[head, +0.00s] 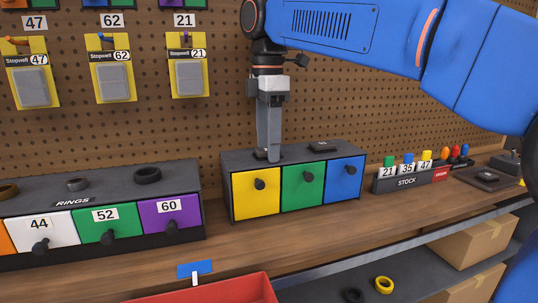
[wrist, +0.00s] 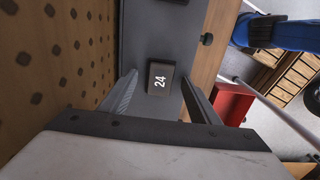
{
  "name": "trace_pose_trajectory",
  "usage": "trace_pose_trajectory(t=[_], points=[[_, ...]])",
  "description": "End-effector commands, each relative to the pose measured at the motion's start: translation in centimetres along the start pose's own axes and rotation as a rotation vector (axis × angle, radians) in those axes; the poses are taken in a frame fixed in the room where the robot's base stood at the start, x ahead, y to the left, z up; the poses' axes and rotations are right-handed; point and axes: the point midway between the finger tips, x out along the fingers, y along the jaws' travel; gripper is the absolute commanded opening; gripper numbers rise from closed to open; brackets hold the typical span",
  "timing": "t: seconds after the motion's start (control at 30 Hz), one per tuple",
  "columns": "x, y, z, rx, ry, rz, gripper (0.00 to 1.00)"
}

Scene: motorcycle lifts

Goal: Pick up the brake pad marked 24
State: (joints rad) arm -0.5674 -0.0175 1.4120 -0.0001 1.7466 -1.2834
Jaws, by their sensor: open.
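The brake pad marked 24 (wrist: 161,77) is a small dark block with a white number. It lies flat on the grey top of the drawer cabinet (head: 210,160). My gripper (wrist: 159,78) is open, with one fingertip on each side of the pad and a gap visible at each side. In the head view my gripper (head: 268,156) points straight down at the left part of the cabinet top and mostly hides the pad. A second dark block (head: 320,144) lies farther right on the same top; its mark is too small to read.
The pegboard (head: 220,110) with hanging packs stands close behind the cabinet. A rings cabinet (head: 90,187) stands to the left, a stock rack (head: 405,177) to the right. A red bin (head: 220,289) is in front, below the bench edge.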

Motion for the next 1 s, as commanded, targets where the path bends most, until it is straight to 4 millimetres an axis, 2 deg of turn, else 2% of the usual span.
trace_pose_trajectory(t=[0.07, 0.2, 0.27, 0.63, 1.0], points=[[0.0, 0.0, 0.0, 0.000, 0.000, 0.000, 0.54], [0.0, 0.0, 0.0, 0.000, 0.000, 0.000, 0.20], [0.0, 0.0, 0.0, 0.000, 0.000, 0.000, 0.09], [-0.5, -0.2, 0.0, 0.000, 0.000, 0.001, 0.09], [-4.5, -0.3, 0.0, 0.000, 0.000, 0.001, 0.09]])
